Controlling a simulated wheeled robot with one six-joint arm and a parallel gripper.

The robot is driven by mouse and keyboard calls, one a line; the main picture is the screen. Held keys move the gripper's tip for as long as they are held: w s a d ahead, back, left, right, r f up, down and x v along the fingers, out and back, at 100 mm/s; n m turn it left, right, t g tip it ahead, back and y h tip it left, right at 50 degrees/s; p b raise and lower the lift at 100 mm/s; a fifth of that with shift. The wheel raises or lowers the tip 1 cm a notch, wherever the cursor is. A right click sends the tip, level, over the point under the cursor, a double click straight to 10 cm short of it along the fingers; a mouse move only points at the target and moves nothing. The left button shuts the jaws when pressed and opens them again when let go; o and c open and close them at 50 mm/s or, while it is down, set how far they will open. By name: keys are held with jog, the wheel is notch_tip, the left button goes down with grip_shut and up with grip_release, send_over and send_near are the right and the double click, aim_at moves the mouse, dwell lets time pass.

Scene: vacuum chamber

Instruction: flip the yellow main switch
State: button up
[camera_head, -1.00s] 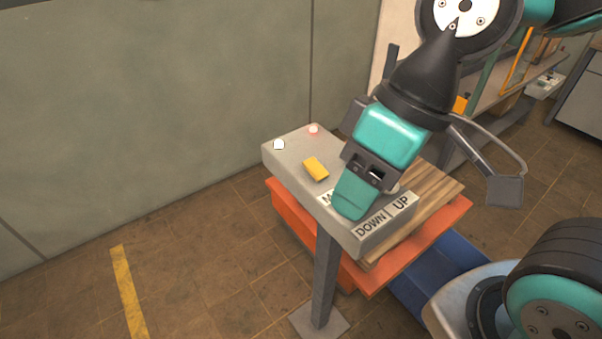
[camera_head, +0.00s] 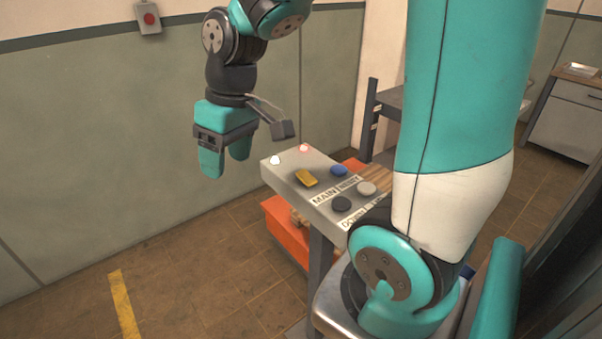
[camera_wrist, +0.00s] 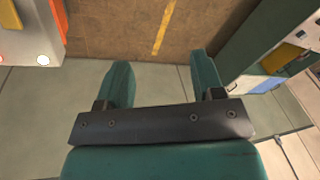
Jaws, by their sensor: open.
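The yellow main switch (camera_head: 306,179) sits on the top of a grey control panel (camera_head: 292,188), beside the "MAIN" label. My gripper (camera_head: 224,170) is open and empty. It hangs pointing down to the left of the panel in the head view, apart from the switch. In the wrist view the two teal fingers of my gripper (camera_wrist: 160,82) are spread with only floor and wall beyond them.
The panel also carries a glowing red lamp (camera_head: 305,148), a blue button (camera_head: 339,170) and several other buttons. An orange pallet-like object (camera_head: 283,232) lies under it. A wall with a red button box (camera_head: 149,18) stands behind. My arm hides the panel's right part.

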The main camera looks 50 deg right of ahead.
jog(key=w+d+m+h+p, duration=0.1)
jog(key=w+d+m, duration=0.2)
jog(key=d, duration=1.1)
jog(key=m+g+h+p, duration=0.1)
jog(key=m, duration=0.1)
send_near(310, 180)
notch_tip(310, 180, down, 9)
jog(key=p, duration=0.4)
jog(key=shift+r, duration=0.15)
